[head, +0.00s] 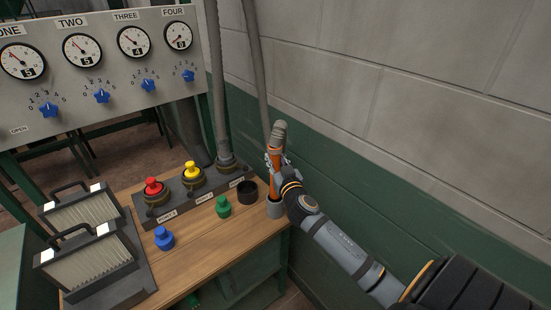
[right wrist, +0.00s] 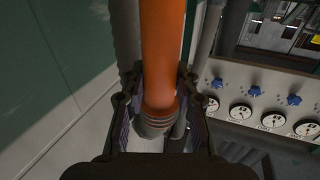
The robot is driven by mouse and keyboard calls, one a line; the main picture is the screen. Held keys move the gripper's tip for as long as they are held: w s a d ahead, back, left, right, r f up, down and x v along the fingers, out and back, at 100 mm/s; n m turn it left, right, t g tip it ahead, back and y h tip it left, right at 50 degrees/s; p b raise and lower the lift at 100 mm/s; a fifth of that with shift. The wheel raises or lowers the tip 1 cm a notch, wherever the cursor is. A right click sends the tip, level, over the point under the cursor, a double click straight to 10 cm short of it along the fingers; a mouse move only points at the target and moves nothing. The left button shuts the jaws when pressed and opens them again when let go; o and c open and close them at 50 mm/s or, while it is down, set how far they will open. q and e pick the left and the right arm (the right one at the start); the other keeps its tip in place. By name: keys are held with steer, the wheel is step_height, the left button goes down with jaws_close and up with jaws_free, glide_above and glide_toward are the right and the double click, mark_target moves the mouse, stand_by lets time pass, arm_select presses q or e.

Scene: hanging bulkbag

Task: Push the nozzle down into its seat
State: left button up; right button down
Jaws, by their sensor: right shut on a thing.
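The orange nozzle (head: 275,184) stands nearly upright at the right end of the wooden bench, with a grey end at its top. Its lower end meets a grey cup-shaped seat (head: 275,209); how deep it sits inside is hidden. My right gripper (head: 275,160) is shut on the nozzle's upper part, coming in from the right. In the right wrist view the orange nozzle (right wrist: 160,50) runs between the two fingers of the gripper (right wrist: 157,85), with a grey ribbed end near the palm. My left gripper is not in view.
A black cup (head: 247,193), a green knob (head: 223,207) and a blue knob (head: 164,239) are on the bench left of the seat. Red (head: 154,188) and yellow (head: 191,170) plugs sit in a dark rack. The green-and-grey wall (head: 400,160) is close behind the nozzle.

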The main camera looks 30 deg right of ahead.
mark_target(277, 170)
steer(key=shift+s+f+b, duration=0.2)
steer(key=shift+f+b, duration=0.15)
steer(key=shift+f, duration=0.35)
step_height(277, 170, down, 2)
steer(key=shift+w+b, duration=0.1)
steer(key=shift+b, duration=0.75)
steer(key=shift+w+f+b, duration=0.15)
steer(key=shift+f+b, duration=0.2)
steer(key=shift+f, duration=0.05)
steer(key=shift+r, duration=0.2)
steer(key=shift+f, duration=0.1)
